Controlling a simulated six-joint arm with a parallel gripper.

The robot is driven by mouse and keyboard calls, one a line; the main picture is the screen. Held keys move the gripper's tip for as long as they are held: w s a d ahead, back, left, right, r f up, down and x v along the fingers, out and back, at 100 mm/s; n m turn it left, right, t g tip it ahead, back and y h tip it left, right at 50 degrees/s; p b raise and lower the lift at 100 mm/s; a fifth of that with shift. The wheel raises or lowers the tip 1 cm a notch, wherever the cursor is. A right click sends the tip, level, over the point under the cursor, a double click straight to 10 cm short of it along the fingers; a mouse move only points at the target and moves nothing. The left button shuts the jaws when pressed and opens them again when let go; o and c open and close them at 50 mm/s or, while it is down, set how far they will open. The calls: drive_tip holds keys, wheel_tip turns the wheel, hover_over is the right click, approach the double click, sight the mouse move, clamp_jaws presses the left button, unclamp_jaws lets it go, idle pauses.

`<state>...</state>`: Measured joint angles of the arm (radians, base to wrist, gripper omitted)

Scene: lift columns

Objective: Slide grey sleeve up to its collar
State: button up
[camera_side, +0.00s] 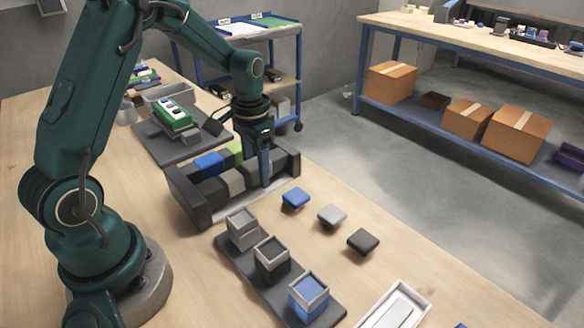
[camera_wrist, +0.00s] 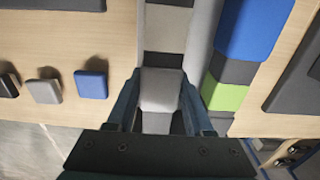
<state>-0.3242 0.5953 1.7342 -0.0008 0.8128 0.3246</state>
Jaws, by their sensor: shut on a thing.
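My gripper (camera_side: 265,172) reaches down at the near row of a dark rack (camera_side: 190,207). In the wrist view my gripper (camera_wrist: 160,75) has one finger on each side of a light grey sleeve (camera_wrist: 160,92) and is shut on it. The sleeve lies in a line with a dark section (camera_wrist: 162,60) and a second, duller grey block (camera_wrist: 168,28) beyond it; that block also shows in the side view (camera_side: 232,182). I cannot tell which part is the collar. In the side view my gripper hides the held sleeve.
The neighbouring row holds a blue block (camera_wrist: 255,25) and a green block (camera_wrist: 225,95). Blue (camera_side: 296,198), grey (camera_side: 332,215) and black (camera_side: 363,241) knobs stand in front. Three square boxes sit on a dark base (camera_side: 325,312). A green-topped fixture (camera_side: 173,115) stands behind.

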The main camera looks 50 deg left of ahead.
sight(230, 176)
drive_tip(key=shift+s, duration=3)
drive_tip(key=o, duration=0.9)
drive_tip(key=shift+o, duration=0.2)
drive_tip(key=shift+r, duration=3.5)
